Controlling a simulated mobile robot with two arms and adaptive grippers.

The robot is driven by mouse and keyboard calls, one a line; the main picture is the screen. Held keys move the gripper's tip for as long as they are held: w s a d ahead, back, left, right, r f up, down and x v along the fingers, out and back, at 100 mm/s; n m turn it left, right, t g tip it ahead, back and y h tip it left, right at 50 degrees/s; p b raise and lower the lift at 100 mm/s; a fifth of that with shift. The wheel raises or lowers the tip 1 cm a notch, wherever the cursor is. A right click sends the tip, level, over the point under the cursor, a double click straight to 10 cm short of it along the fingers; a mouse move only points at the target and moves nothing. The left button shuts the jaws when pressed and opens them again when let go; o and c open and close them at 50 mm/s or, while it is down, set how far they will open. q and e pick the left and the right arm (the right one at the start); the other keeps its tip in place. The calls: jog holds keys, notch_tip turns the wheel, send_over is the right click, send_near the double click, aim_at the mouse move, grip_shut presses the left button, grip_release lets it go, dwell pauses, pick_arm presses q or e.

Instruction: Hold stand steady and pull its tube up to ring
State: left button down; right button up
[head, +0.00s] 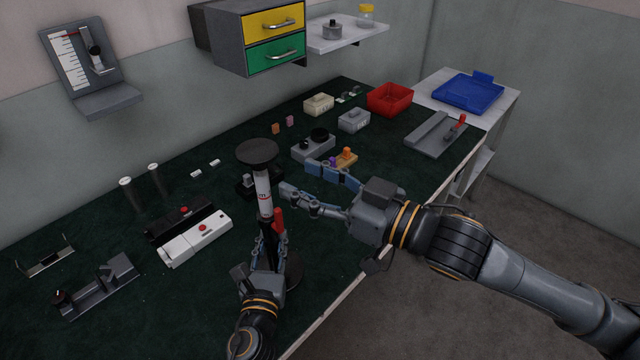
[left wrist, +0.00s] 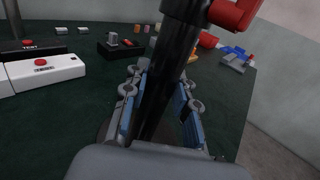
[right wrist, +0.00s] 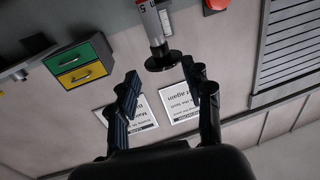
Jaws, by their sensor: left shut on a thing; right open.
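The stand has a black outer post (left wrist: 166,70), a pale inner tube (head: 263,190) with a small red mark, and a black disc (head: 258,152) on top. A red clamp lever (head: 279,220) sits at the collar; it also shows in the left wrist view (left wrist: 232,14). The round black base (head: 291,274) is partly hidden. My left gripper (head: 270,243) is shut on the black post below the lever. My right gripper (head: 298,180) is open, its fingers pointing toward the tube from the right, apart from it. In the right wrist view the tube (right wrist: 151,22) and disc (right wrist: 163,61) appear beyond the open fingers.
A black-and-white box with red buttons (head: 198,240) lies left of the stand. A grey knobbed box (head: 313,148) and an orange-topped part (head: 346,157) lie behind my right gripper. A red bin (head: 390,99) stands farther back. The dark mat's front edge is clear.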

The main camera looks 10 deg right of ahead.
jog(key=shift+v, duration=1.05)
pick_arm(q)
jog(key=c, duration=1)
grip_release()
